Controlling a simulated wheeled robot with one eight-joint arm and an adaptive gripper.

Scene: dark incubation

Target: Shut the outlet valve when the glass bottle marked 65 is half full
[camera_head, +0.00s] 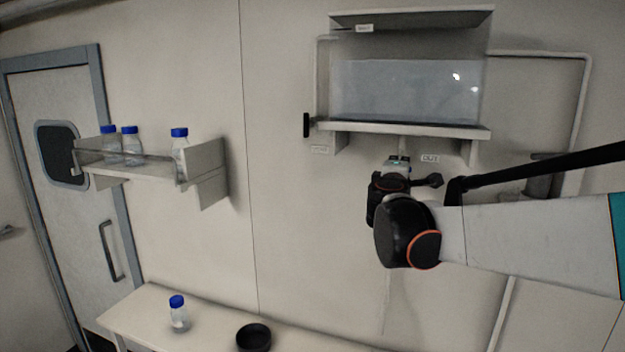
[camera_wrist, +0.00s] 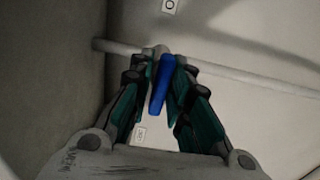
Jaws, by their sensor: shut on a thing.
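My gripper (camera_head: 397,167) is raised below the wall tank, near the OUT label (camera_head: 429,159). In the wrist view its two fingers are closed around a blue valve lever (camera_wrist: 160,88) on a pale pipe (camera_wrist: 118,46). The lever is hidden behind my gripper in the head view. The tank (camera_head: 405,92) holds clear water. A glass bottle (camera_head: 178,316) with a blue cap stands on the bench; no number is readable on it. A faint vertical streak runs down the wall below my gripper; I cannot tell whether it is water. No bottle shows under the outlet.
A wall shelf (camera_head: 205,160) at the left holds three blue-capped bottles (camera_head: 131,145). A black round dish (camera_head: 253,337) sits on the bench (camera_head: 140,312). A black handle (camera_head: 306,125) juts out left of the tank. A door (camera_head: 85,150) stands at far left.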

